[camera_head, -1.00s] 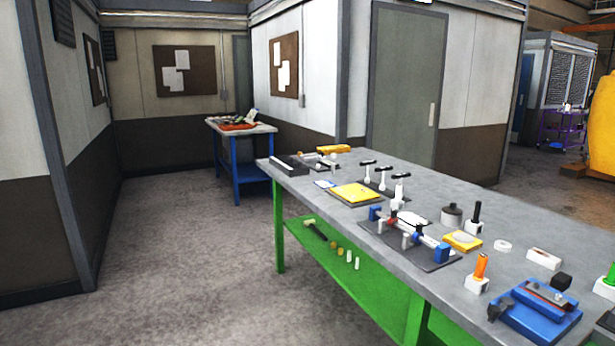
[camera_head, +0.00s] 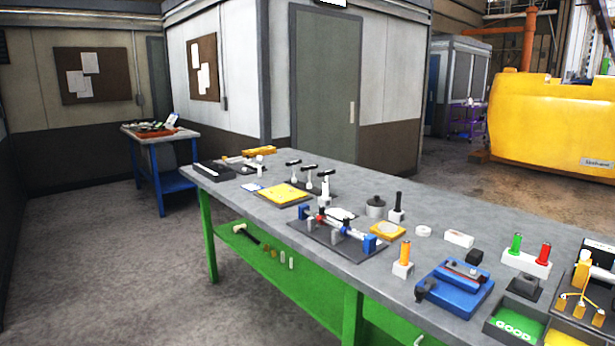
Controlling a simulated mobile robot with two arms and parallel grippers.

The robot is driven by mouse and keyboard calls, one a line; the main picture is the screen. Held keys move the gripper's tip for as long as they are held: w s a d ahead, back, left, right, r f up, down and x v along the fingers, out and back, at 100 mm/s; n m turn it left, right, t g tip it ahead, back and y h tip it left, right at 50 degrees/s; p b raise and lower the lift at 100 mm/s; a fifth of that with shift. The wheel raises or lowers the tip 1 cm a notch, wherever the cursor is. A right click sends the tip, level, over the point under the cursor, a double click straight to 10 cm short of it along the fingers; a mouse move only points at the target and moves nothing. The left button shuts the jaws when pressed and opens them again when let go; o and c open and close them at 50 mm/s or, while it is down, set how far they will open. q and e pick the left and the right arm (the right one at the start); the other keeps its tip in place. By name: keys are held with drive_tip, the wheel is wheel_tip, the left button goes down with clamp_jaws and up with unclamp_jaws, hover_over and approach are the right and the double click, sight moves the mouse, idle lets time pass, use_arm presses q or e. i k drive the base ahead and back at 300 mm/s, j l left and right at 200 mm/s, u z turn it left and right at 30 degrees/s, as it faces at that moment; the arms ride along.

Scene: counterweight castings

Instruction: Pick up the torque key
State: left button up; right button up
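I cannot single out the torque key for certain. Several T-shaped tools with black cross handles (camera_head: 308,172) stand upright in a dark holder on the grey workbench (camera_head: 225,190), left of its middle. They are small at this distance. Neither of my grippers shows in the head view.
A yellow plate (camera_head: 283,195), a clamp fixture with blue ends (camera_head: 334,226), a blue vise (camera_head: 455,288) and a green bin (camera_head: 513,327) crowd the bench. A hammer (camera_head: 246,233) lies on the green lower shelf. A blue table (camera_head: 160,170) stands back left; the floor at left is clear.

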sight(309, 186)
drive_tip(key=i+l+z, duration=0.65)
drive_tip(key=i, duration=0.3)
